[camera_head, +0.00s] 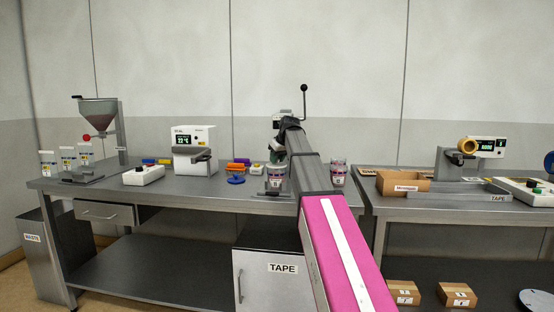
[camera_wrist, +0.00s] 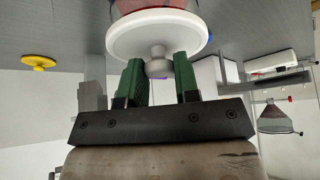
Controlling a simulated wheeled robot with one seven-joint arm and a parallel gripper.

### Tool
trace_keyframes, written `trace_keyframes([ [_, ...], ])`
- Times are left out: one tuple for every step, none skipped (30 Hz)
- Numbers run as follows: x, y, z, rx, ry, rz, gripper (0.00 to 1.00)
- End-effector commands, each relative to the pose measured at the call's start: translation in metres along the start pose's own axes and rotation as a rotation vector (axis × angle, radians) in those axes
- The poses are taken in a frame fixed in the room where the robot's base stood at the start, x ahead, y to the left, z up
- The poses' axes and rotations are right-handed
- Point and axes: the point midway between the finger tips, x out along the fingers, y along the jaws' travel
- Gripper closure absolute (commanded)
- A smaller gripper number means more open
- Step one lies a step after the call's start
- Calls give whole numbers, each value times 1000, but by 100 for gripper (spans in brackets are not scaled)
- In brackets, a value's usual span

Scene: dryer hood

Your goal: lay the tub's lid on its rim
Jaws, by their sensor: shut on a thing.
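The white round lid (camera_wrist: 158,35) fills the top middle of the wrist view, with its grey-white knob (camera_wrist: 156,62) facing my gripper. My gripper (camera_wrist: 160,72) has green fingers, one on each side of the knob, and is shut on it. Part of the tub (camera_wrist: 150,5) shows just beyond the lid, reddish and cut off by the frame edge. In the head view, a labelled tub (camera_head: 276,178) stands on the bench below my gripper (camera_head: 277,158). I cannot tell whether the lid touches the rim.
A blue disc (camera_head: 236,180) and coloured blocks (camera_head: 238,165) lie left of the tub. A display device (camera_head: 194,150) and hopper (camera_head: 98,112) stand farther left. A yellow disc (camera_wrist: 39,62) shows in the wrist view.

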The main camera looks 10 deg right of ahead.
Motion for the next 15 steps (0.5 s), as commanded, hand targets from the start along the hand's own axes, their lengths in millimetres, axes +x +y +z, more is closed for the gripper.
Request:
trace_keyframes([
  [0, 0, 0, 0, 0, 0, 92],
  [0, 0, 0, 0, 0, 0, 92],
  [0, 0, 0, 0, 0, 0, 92],
  [0, 0, 0, 0, 0, 0, 92],
  [0, 0, 0, 0, 0, 0, 92],
  [0, 0, 0, 0, 0, 0, 92],
  [0, 0, 0, 0, 0, 0, 92],
  [0, 0, 0, 0, 0, 0, 92],
  [0, 0, 0, 0, 0, 0, 92],
  [0, 0, 0, 0, 0, 0, 64],
  [0, 0, 0, 0, 0, 0, 54],
  [0, 0, 0, 0, 0, 0, 41],
  [0, 0, 0, 0, 0, 0, 41],
  [0, 0, 0, 0, 0, 0, 41],
  [0, 0, 0, 0, 0, 0, 41],
])
